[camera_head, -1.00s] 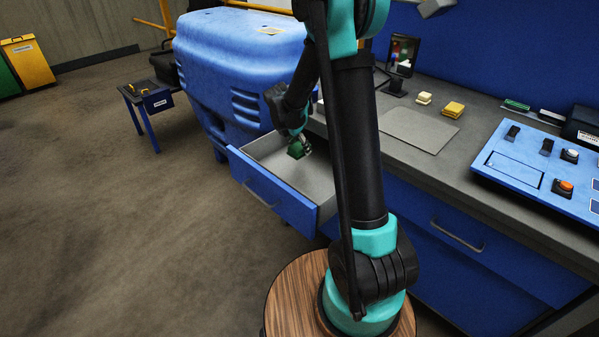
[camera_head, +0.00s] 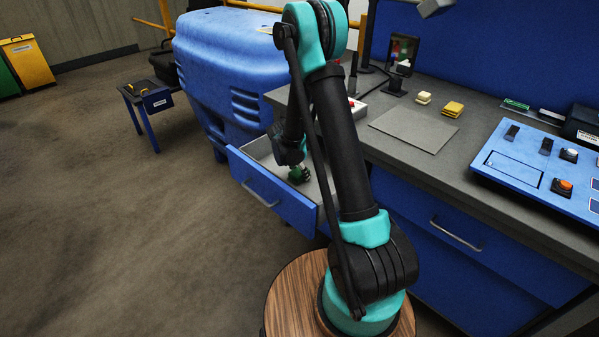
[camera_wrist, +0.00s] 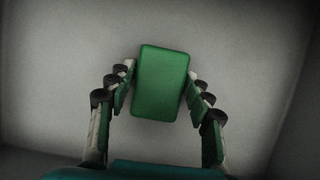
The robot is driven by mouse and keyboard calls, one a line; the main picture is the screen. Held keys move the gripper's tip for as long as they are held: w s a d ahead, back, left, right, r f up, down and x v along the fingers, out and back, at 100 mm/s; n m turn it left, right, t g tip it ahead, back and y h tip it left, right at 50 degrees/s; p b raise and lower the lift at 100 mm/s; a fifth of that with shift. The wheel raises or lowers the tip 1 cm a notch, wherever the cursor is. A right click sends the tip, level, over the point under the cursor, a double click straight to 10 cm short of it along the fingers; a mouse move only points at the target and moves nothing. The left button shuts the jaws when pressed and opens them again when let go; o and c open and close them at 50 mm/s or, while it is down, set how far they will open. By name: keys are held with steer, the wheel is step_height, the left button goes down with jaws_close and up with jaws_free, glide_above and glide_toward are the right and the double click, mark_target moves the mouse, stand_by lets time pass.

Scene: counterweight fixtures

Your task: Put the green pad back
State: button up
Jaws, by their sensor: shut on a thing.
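The green pad (camera_wrist: 160,84) is a rounded rectangular block between the fingers of my gripper (camera_wrist: 160,88) in the wrist view. My gripper is shut on it, with a finger at each of its long sides. In the head view the gripper (camera_head: 300,176) is inside the open drawer (camera_head: 272,188), low over its grey floor. The pad shows there only as a small dark green patch, partly hidden by the gripper. I cannot tell whether the pad touches the drawer floor.
The grey counter holds a flat grey mat (camera_head: 414,130), yellow blocks (camera_head: 453,109) and a blue control panel (camera_head: 545,160). A large blue machine housing (camera_head: 235,70) stands behind the drawer. A small blue side table (camera_head: 150,98) is at the left. The floor there is clear.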

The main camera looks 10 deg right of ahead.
steer(key=shift+f, duration=0.1)
steer(key=o, duration=1.1)
